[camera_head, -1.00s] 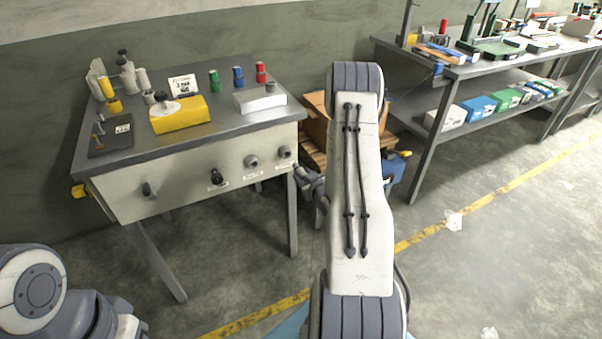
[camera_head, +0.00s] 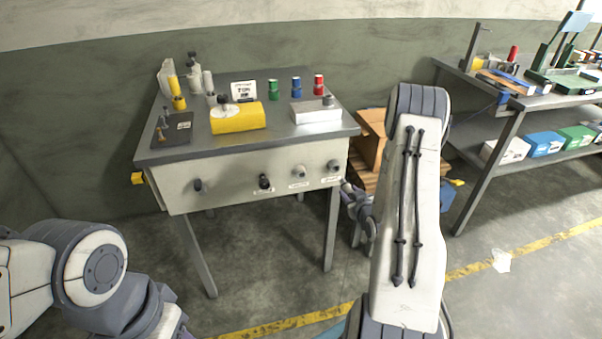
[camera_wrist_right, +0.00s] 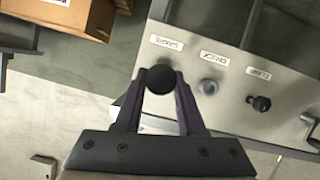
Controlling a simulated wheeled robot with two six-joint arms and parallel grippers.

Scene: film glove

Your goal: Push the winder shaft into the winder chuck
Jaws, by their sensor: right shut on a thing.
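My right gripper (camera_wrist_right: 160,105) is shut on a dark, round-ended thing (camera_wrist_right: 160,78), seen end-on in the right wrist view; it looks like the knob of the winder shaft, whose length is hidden. It lies over the front panel below the first of the labels from the left, so whatever fitting is behind it is hidden. In the head view the right gripper (camera_head: 346,185) is at the panel's right end, close to the rightmost round fitting (camera_head: 333,167), perhaps the winder chuck. I cannot tell whether shaft and chuck touch. My left gripper is out of view; only its arm shows.
The panel also carries a grey fitting (camera_head: 300,171) and dark knobs (camera_head: 264,182). The bench top (camera_head: 200,148) holds a yellow block (camera_head: 238,118), coloured spools and a white box (camera_head: 315,113). A cardboard box (camera_head: 371,138) stands right of the bench, behind my right arm.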

